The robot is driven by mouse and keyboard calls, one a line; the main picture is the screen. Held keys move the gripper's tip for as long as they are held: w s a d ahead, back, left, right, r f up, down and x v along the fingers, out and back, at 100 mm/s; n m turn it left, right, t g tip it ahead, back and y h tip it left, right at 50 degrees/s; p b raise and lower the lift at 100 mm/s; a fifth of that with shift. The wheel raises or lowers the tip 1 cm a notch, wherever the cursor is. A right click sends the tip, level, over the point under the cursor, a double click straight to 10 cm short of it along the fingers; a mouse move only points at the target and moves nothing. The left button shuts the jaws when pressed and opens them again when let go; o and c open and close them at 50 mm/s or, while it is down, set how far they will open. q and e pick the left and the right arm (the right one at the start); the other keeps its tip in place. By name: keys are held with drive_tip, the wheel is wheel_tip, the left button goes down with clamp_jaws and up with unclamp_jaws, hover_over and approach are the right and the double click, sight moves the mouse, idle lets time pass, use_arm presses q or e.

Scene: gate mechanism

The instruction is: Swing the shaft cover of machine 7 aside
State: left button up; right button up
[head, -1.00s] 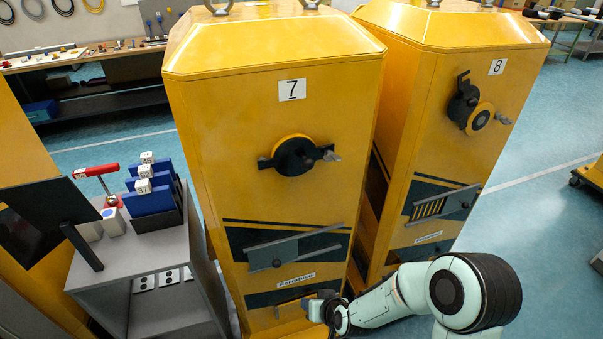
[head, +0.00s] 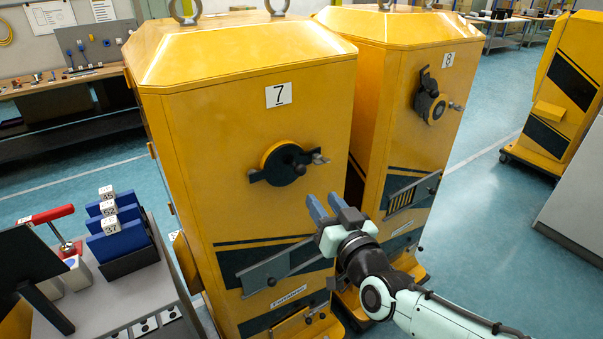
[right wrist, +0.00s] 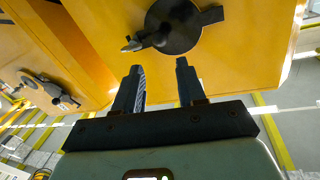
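Machine 7 is the yellow cabinet (head: 225,200) in the middle of the head view, with a "7" label (head: 279,95). Its dark round shaft cover (head: 284,165) sits over a yellow ring, with a tab at the left and a small grey knob (head: 320,159) at the right. The cover also shows in the right wrist view (right wrist: 174,28), beyond the fingertips. My right gripper (head: 332,202) is open and empty, below and right of the cover and apart from it; its two fingers (right wrist: 158,75) are spread in the wrist view. My left gripper is not in view.
A grey cart (head: 150,262) with blue number-tagged plates (head: 117,238) and a red-handled tool (head: 54,214) stands at the left. Open floor lies to the right.

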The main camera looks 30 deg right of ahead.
sight(303, 173)
drive_tip(key=w+p, duration=0.1)
drive_tip(key=w, duration=0.3)
drive_tip(key=w+d, duration=0.1)
drive_tip(key=w, duration=0.3)
drive_tip(key=w+p, duration=0.1)
drive_tip(key=w, duration=0.2)
drive_tip(key=shift+w+d+p, duration=0.15)
drive_tip(key=shift+w+p, duration=0.15)
drive_tip(key=shift+w, duration=0.1)
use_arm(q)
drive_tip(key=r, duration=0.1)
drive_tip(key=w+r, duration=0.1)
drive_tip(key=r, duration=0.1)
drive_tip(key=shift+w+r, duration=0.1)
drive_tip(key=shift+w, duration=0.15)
use_arm(e)
clamp_jaws()
